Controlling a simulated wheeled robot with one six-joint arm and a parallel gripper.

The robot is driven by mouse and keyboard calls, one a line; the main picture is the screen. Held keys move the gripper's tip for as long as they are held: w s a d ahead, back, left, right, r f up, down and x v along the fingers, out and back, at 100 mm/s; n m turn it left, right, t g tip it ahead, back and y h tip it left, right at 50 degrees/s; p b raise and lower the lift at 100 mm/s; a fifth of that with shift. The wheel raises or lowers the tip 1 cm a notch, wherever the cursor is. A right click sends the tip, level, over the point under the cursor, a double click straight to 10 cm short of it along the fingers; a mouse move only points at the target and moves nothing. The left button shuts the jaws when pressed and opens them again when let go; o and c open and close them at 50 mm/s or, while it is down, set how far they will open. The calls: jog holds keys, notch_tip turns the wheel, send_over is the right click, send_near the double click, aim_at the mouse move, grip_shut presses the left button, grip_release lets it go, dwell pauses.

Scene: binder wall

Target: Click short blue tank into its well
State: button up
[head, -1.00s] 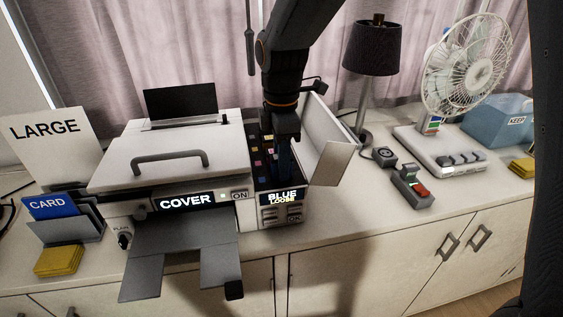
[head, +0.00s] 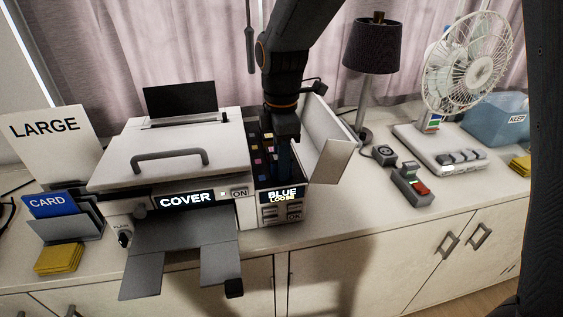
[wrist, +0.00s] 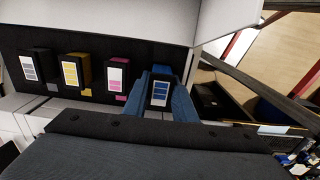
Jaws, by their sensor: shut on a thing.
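The short blue tank (wrist: 160,92) shows in the wrist view as a dark block with a blue-striped white label. It stands at the right end of a row of tanks in the printer's side bay. My gripper (head: 284,160) reaches down into that bay in the head view. In the wrist view its blue fingers (wrist: 180,106) are shut on the tank from both sides. The bay's small display (head: 282,195) reads "BLUE LOOSE". The tank's lower end and the well under it are hidden.
Yellow (wrist: 76,72), magenta (wrist: 117,75) and grey-labelled (wrist: 38,66) tanks stand to the left. The bay's open lid (head: 326,128) and a flap (head: 330,162) rise close on the right. The printer cover (head: 185,140) is down. A lamp (head: 372,50) and fan (head: 466,65) stand farther right.

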jog(key=shift+f, duration=0.2)
dwell(0.5)
jog(key=o, duration=1.1)
notch_tip(320, 180, up, 8)
jog(key=b, duration=0.2)
jog(key=shift+b, duration=0.35)
